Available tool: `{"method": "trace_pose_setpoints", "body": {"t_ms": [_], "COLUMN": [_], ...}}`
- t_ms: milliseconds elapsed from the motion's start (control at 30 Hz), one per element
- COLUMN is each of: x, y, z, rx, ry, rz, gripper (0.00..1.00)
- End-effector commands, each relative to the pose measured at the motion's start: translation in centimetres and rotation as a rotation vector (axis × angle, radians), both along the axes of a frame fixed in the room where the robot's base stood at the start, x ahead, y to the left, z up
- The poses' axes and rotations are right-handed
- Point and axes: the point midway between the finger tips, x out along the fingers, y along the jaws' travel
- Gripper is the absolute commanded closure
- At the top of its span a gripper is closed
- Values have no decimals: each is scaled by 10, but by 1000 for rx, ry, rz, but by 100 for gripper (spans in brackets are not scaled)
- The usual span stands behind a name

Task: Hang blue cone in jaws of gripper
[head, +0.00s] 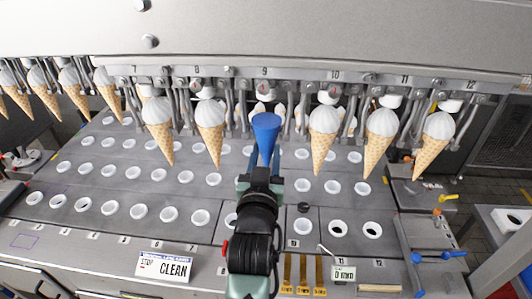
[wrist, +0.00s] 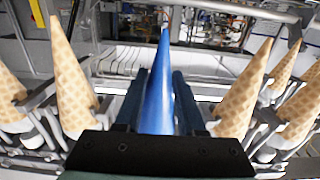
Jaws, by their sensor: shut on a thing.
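The blue cone (head: 266,129) is upright, wide end up and tip down, below the number 9 station of the overhead rail. It also shows in the wrist view (wrist: 160,95), between my fingers. My gripper (head: 260,165) is shut on it from the front and hides its lower tip. The metal jaws at station 9 (head: 264,92) are just above the cone's wide end in the head view. I cannot tell whether they touch or surround it. Waffle cones hang at the stations on both sides, apart from the blue cone.
The neighbouring waffle cones (head: 209,133) and (head: 324,136) hang close on the left and right. Below is a grey tray (head: 120,165) with rows of white-rimmed holes. A "CLEAN" sign (head: 165,266) stands on the front edge, and blue-handled tools (head: 437,255) lie at right.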

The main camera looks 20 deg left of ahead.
Motion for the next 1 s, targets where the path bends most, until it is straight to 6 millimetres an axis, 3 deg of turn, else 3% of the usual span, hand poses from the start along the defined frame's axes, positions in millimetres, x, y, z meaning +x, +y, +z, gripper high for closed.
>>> {"method": "trace_pose_setpoints", "body": {"t_ms": [500,533,600,700,900,1000], "x": [0,0,0,0,0,0], "y": [0,0,0,0,0,0], "z": [-2,-2,-2,-2,-2,-3], "rx": [0,0,0,0,0,0], "ry": [-1,-1,-1,-1,-1,1], "rz": [0,0,0,0,0,0], "gripper": [100,56,43,26,26,10]}}
